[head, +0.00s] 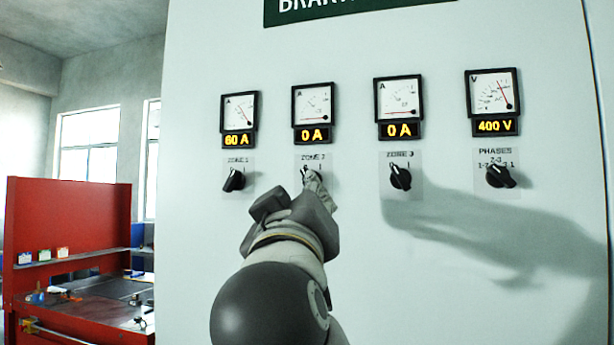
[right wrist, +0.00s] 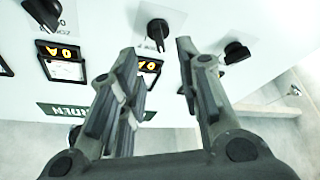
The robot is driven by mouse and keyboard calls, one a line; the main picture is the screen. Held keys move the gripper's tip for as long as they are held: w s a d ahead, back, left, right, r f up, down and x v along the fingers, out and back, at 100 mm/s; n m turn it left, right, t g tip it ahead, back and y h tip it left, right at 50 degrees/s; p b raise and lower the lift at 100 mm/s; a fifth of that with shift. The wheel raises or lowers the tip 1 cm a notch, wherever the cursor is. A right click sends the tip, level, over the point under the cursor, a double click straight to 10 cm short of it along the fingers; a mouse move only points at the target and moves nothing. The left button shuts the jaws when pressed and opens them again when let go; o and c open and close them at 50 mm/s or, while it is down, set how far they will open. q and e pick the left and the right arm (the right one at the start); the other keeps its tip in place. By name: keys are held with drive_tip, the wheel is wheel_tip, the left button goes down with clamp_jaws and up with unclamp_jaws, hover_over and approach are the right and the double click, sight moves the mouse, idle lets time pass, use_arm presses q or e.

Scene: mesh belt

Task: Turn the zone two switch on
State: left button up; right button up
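The zone two switch (head: 304,174) is a black rotary knob on the pale panel, under a gauge reading 0 A. My right gripper (head: 314,182) is in front of it in the head view and hides most of it, so its setting cannot be read. In the right wrist view my right gripper (right wrist: 156,50) is open, and the zone two knob (right wrist: 157,31) shows in line with the gap between its fingertips. Whether the fingers touch it cannot be told. My left gripper is not in view.
The zone one knob (head: 234,180) is to the left, under a 60 A display. The zone three knob (head: 400,177) and phases knob (head: 500,175) are to the right, under 0 A and 400 V displays. A red workbench (head: 70,230) stands at the far left.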

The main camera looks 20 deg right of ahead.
drive_tip(key=p+x, duration=0.4)
drive_tip(key=x, duration=0.4)
drive_tip(key=shift+w+d, duration=0.2)
drive_tip(key=shift+w, duration=0.15)
drive_tip(key=shift+r, duration=0.1)
drive_tip(key=shift+s, duration=0.15)
clamp_jaws()
